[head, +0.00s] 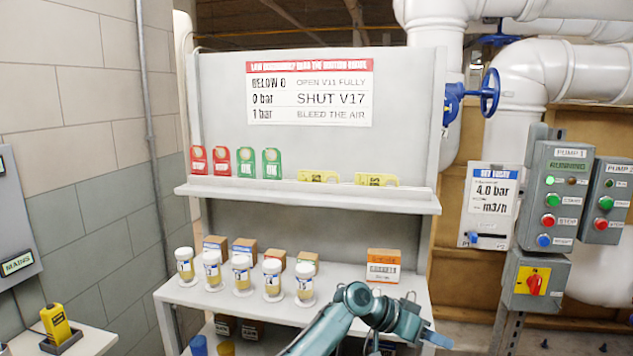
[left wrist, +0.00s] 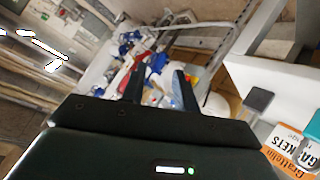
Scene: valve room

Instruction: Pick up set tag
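Several tags stand or lean on the upper shelf in the head view: two red tags (head: 198,160) (head: 221,161), two green tags (head: 246,163) (head: 271,163) and two yellow tags (head: 318,176) (head: 377,180) lying low along the ledge. Their lettering is too small to read, so I cannot tell which is the set tag. My left gripper (head: 432,336) is low in front of the lower shelf's right end, below and apart from all tags. In the left wrist view its fingers (left wrist: 160,85) are spread with nothing between them. My right gripper is not in view.
The lower shelf holds several white-capped jars (head: 240,273), small brown boxes (head: 245,247) and an orange-and-white gasket box (head: 383,266). A blue valve wheel (head: 489,92) and pump panels (head: 558,195) stand right. A yellow device (head: 56,324) sits on the left table.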

